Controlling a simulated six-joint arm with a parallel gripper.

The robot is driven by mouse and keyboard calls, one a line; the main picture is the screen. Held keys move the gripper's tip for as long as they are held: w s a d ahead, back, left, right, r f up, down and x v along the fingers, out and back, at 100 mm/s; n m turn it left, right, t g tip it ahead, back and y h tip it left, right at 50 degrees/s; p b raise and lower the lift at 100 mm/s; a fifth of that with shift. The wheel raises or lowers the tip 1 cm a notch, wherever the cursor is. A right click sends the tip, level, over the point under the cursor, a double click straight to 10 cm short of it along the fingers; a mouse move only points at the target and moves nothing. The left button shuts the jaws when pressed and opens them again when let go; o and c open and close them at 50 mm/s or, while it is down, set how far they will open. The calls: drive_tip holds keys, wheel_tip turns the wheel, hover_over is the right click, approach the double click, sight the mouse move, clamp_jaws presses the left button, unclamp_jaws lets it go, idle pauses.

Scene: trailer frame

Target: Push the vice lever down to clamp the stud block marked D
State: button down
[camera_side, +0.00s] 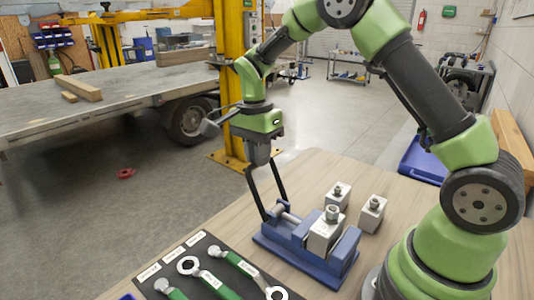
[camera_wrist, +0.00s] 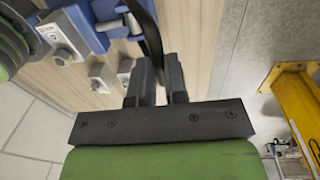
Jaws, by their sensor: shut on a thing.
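The blue vice (camera_side: 305,248) sits on the wooden table and shows in part at the top of the wrist view (camera_wrist: 92,28). A pale metal stud block (camera_side: 325,238) with a hex-nut stud stands upright between its jaws; I cannot read any letter on it. The black vice lever (camera_side: 256,192) stands raised, leaning up from the left end of the vice. My gripper (camera_side: 258,160) is above that end, shut on the lever. In the wrist view the dark lever (camera_wrist: 152,42) passes between my two fingers (camera_wrist: 157,80).
Two more stud blocks (camera_side: 338,195) (camera_side: 373,213) stand loose behind the vice. A dark tray (camera_side: 205,268) with green-handled wrenches lies front left. A yellow lift post (camera_side: 229,75) and flatbed trailer (camera_side: 110,92) stand beyond the table. A blue bin (camera_side: 422,160) is at the right.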

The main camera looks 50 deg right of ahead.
drive_tip(key=w+f, duration=0.4)
drive_tip(key=w, duration=0.2)
drive_tip(key=shift+f, duration=0.4)
drive_tip(key=c, duration=1.1)
unclamp_jaws()
drive_tip(key=shift+w, duration=0.1)
drive_tip(key=shift+c, duration=0.2)
wheel_tip(320, 180, up, 10)
drive_tip(key=shift+w, duration=0.3)
